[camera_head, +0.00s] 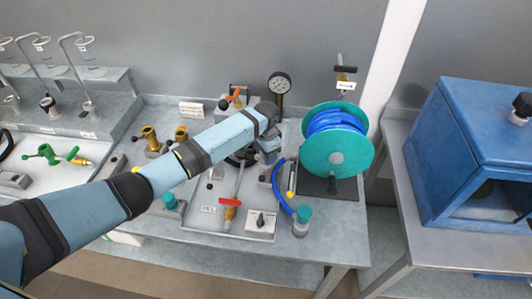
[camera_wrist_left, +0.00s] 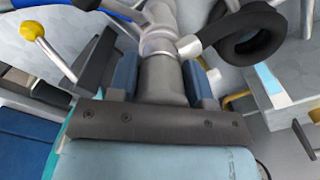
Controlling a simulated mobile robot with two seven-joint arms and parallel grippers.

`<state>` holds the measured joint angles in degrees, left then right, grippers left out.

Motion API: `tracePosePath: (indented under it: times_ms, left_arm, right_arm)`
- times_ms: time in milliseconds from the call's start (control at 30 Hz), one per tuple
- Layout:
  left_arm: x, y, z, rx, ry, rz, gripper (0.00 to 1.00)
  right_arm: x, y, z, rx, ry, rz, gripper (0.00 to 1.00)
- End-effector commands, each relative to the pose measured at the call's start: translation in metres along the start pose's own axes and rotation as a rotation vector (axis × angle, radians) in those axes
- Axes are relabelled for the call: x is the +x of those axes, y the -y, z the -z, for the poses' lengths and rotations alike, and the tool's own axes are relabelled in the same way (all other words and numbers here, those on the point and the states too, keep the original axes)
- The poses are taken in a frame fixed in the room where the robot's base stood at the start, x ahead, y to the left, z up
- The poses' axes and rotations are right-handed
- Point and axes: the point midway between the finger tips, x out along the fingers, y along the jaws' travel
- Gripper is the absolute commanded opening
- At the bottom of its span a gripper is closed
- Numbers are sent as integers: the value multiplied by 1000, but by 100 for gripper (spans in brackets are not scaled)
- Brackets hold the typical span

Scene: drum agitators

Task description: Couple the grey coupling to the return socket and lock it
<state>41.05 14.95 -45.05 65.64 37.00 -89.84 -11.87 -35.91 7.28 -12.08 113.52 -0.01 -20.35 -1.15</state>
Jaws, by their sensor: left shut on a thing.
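My left gripper (camera_head: 268,152) is over the back right of the bench, left of the hose reel. In the left wrist view its two blue-padded fingers (camera_wrist_left: 160,88) are shut on the grey coupling (camera_wrist_left: 163,75), a metal cylinder. The coupling's far end meets other light grey metal parts; I cannot tell if they are joined. A thick black hose (camera_wrist_left: 255,35) curves close by on the right. A yellow-knobbed lever (camera_wrist_left: 55,52) stands at the left. In the head view my gripper and arm hide most of the coupling, and I cannot pick out the return socket with certainty.
A teal reel (camera_head: 337,152) with blue hose stands right of my gripper. A pressure gauge (camera_head: 279,84) is behind. A blue cabinet (camera_head: 480,140) is at right.

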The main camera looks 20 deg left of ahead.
Motion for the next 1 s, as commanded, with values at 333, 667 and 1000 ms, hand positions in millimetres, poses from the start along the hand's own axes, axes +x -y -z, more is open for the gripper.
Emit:
tracePosePath:
  times_ms: [333, 667, 1000]
  left_arm:
    - [2, 0, 1, 0, -2, 0, 9]
    - [6, 0, 1, 0, -2, 1, 9]
    - [6, 0, 1, 0, -2, 1, 73]
  right_arm:
    - [1, 0, -1, 0, 0, 0, 50]
    - [1, 0, -2, 0, 0, 0, 50]
    - [2, 0, -2, 0, -1, 0, 50]
